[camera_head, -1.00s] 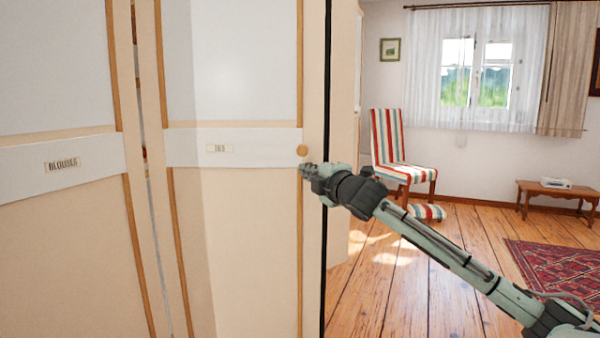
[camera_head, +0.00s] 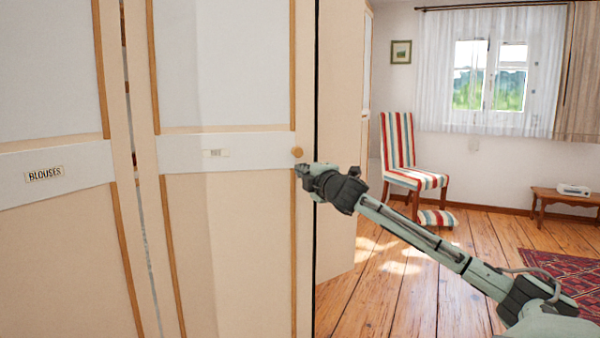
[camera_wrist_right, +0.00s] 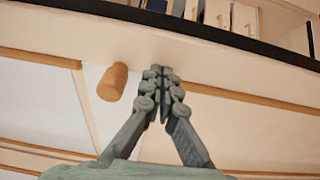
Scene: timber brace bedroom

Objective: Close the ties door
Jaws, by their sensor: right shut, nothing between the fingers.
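The cream door (camera_head: 240,240) with wooden trim has a small label (camera_head: 215,153), too blurred to read for certain. Its round wooden knob (camera_head: 297,152) sits near its right edge. My right gripper (camera_head: 302,170) is shut and empty, with its fingertips just below the knob at the door face. In the right wrist view the closed fingertips (camera_wrist_right: 158,75) are beside the knob (camera_wrist_right: 112,82), not around it. I cannot tell whether they press on the door. My left gripper is not in view.
The blouses door (camera_head: 60,250) stands to the left, with a narrow gap between. A cream panel (camera_head: 338,240) stands right of the door's dark edge. Open wooden floor (camera_head: 400,290) lies to the right, with a striped chair (camera_head: 398,150), bench (camera_head: 565,195) and red rug (camera_head: 555,270).

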